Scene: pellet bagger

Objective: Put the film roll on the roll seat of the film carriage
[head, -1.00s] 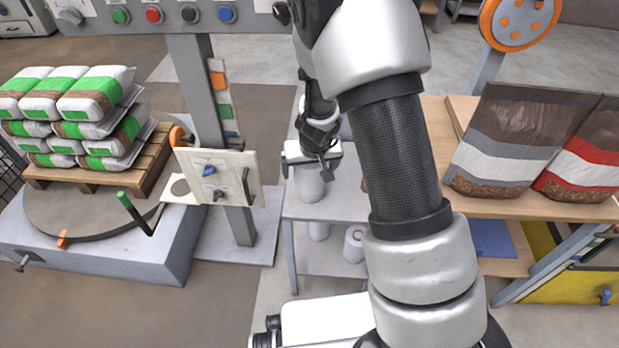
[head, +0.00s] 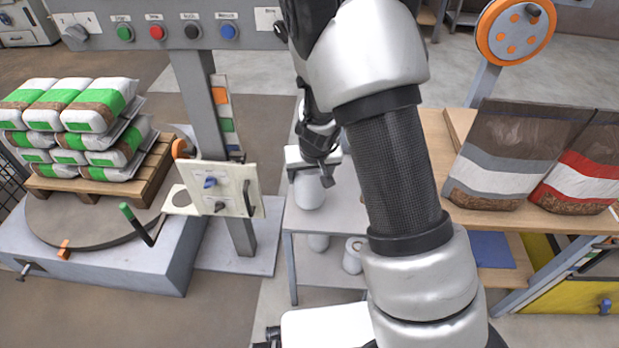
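A white film roll (head: 309,192) stands upright on the top of a grey stand in the middle of the head view. My gripper (head: 312,174) is directly above it, with its fingers pointing down near the roll's upper end. Whether the fingers touch the roll, and how far apart they are, I cannot tell. The film carriage (head: 232,180) is a pale panel with knobs on the grey mast to the left. Its roll seat (head: 172,207) is a flat plate with a dark disc, sticking out at the panel's left and looking empty.
More white rolls (head: 353,255) stand on the stand's lower shelf. A turntable (head: 70,228) with a pallet of stacked bags (head: 85,130) is at left. A control bar (head: 185,30) crosses above. My arm hides part of the stand (head: 340,205). Filled bags stand on a bench at right.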

